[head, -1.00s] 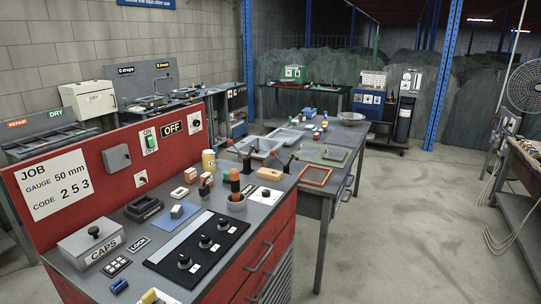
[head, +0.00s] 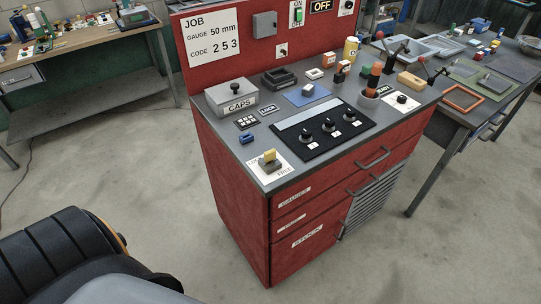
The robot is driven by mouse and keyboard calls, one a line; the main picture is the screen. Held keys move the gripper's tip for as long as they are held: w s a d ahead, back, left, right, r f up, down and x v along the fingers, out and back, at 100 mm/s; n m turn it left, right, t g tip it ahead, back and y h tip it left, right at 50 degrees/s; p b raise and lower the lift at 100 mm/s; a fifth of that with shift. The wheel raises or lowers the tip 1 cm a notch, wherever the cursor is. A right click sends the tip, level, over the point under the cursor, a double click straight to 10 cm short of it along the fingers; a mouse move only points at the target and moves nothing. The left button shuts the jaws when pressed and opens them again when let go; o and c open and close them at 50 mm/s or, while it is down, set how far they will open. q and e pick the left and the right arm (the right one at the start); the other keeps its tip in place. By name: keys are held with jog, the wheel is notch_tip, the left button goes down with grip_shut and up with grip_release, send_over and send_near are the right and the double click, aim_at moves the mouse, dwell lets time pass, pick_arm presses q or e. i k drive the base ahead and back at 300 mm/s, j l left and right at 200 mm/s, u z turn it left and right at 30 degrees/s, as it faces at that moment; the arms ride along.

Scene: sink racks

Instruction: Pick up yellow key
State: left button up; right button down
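A small yellow piece (head: 270,156), which looks like the yellow key, sits upright on a small grey-brown base. Neither of my grippers shows in the head view.
The red cabinet (head: 232,196) carries a CAPS box (head: 231,97), a blue block (head: 247,139), a black knob panel (head: 340,136) and a cup (head: 369,97). A grey table (head: 470,127) adjoins at right. A wooden bench (head: 88,41) stands back left. Floor in front is clear.

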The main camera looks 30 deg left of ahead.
aim_at(269, 156)
jog(key=u, duration=0.4)
jog(key=k+l+u, duration=0.1)
jog(key=u, duration=0.35)
jog(key=k+u, duration=0.15)
jog(key=u, duration=0.25)
